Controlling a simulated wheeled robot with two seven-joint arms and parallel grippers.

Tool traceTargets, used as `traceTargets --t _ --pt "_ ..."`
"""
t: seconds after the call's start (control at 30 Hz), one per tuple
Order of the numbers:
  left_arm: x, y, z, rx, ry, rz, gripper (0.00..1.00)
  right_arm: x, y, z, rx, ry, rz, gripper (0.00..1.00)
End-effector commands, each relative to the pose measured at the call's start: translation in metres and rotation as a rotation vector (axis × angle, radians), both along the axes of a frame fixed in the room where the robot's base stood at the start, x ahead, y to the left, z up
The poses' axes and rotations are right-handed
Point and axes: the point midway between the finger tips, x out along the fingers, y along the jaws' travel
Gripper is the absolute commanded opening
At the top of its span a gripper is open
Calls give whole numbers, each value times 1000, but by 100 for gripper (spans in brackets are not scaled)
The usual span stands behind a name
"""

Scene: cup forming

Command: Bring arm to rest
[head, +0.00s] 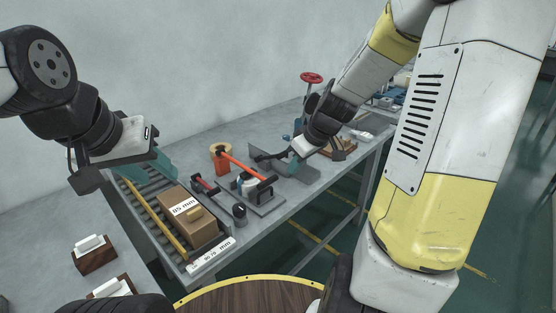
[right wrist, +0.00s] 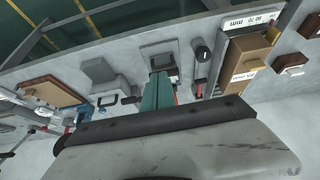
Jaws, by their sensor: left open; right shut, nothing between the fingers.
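My left gripper (head: 158,167) has teal fingers and is open and empty. It hangs at the left, above the roller conveyor's far end. My right gripper (head: 296,167) is over the grey bench, just right of the red-handled lever fixture (head: 242,162). In the right wrist view its teal fingers (right wrist: 158,92) are together with nothing held between them, above the bench. My right arm's white and yellow links cover much of the right side of the head view.
A labelled cardboard box (head: 178,208) sits on the roller conveyor (head: 148,213). Dark wooden blocks with white tops (head: 93,256) are at lower left. Open floor (head: 320,235) lies in front of the bench.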

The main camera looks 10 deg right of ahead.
Motion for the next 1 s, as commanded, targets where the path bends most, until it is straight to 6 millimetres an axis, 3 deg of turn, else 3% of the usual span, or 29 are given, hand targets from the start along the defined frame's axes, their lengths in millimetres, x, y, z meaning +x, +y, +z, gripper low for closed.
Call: traceTargets --t 0.43,0.57,0.67,0.8,1.0 --pt "0 0 0 0 0 0 41 -5 -2 5 0 -2 -2 0" --pt "0 0 0 0 0 0 41 -16 3 22 -11 -1 -27 0" --pt "0 0 0 0 0 0 41 -37 11 49 -18 0 -84 0" --pt "0 0 0 0 0 0 41 -82 20 93 -1 -7 -210 0" --pt "0 0 0 0 0 0 41 -147 22 133 84 -19 -395 0"
